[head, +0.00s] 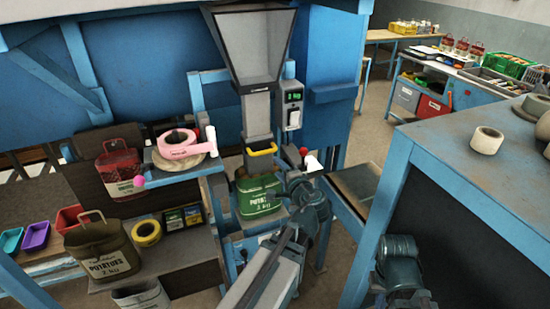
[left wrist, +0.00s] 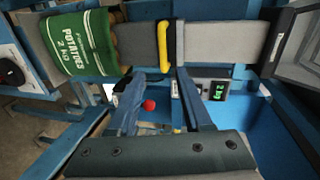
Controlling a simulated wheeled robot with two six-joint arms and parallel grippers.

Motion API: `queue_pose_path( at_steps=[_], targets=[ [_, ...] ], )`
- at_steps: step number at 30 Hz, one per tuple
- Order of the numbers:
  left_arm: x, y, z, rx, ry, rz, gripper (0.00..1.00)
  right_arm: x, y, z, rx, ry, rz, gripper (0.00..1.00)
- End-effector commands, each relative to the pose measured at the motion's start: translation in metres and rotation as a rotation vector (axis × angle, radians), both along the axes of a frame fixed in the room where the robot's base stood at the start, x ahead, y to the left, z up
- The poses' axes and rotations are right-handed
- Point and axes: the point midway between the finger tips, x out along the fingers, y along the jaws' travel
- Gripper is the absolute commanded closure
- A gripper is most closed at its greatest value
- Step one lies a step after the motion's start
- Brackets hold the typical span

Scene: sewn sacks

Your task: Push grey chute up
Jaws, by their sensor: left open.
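The grey chute (head: 257,115) hangs upright below the wide hopper (head: 254,45). It lies sideways in the left wrist view (left wrist: 215,42). A yellow handle (head: 262,150) crosses its lower part and shows in the left wrist view (left wrist: 165,45). A green potato sack (head: 260,195) stands at the chute's lower end; it also shows in the left wrist view (left wrist: 70,45). Whether the chute's end is inside the sack is unclear. My left gripper (head: 286,162) is open and empty, just right of the handle, its fingertips (left wrist: 157,74) pointing at it. My right gripper is not in view.
A red knob (head: 303,151) and a lit display (head: 293,97) sit close to my left gripper. A dark potato sack (head: 102,250) stands lower left. A blue bench (head: 480,150) is at right.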

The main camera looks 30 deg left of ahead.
Motion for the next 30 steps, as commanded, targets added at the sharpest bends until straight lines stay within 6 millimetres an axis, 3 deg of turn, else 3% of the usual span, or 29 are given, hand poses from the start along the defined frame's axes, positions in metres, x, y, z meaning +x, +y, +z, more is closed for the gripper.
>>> queue_pose_path(
  at_steps=[11, 24, 30],
  targets=[
    [0.011, 0.012, 0.0, 0.021, -0.002, -0.005, 0.5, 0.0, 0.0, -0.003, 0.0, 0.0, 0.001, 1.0],
    [0.067, 0.076, -0.018, 0.02, -0.002, -0.003, 0.5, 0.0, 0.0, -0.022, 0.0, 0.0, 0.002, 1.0],
    [0.082, 0.096, -0.023, 0.02, -0.002, -0.004, 0.5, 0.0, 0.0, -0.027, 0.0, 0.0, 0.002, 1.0]
  ],
)
